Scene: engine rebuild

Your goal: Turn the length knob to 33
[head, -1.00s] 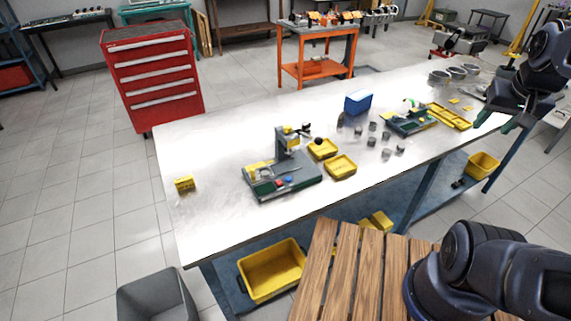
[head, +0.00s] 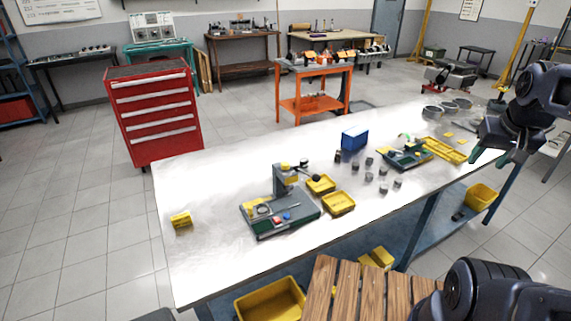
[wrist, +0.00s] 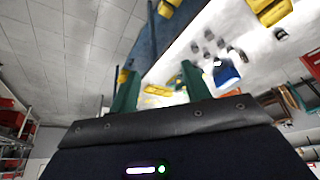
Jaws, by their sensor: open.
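The length knob cannot be made out at this size. A green machine (head: 280,215) with a grey upright column, a dark ball-ended lever and small red and blue parts stands on the left half of the bench. A second, lower green device (head: 405,158) stands further right on the bench. My gripper (head: 505,153) is at the bench's right end, far from the green machine and nearer the second device. In the wrist view my gripper's green fingers (wrist: 158,88) are apart with nothing between them.
The white bench (head: 215,250) carries two yellow trays (head: 338,204), several small grey cylinders (head: 369,177), a blue box (head: 354,138), a yellow block (head: 181,221) and grey rings (head: 432,112). A red tool cabinet (head: 158,115) stands behind. The bench's front left is bare.

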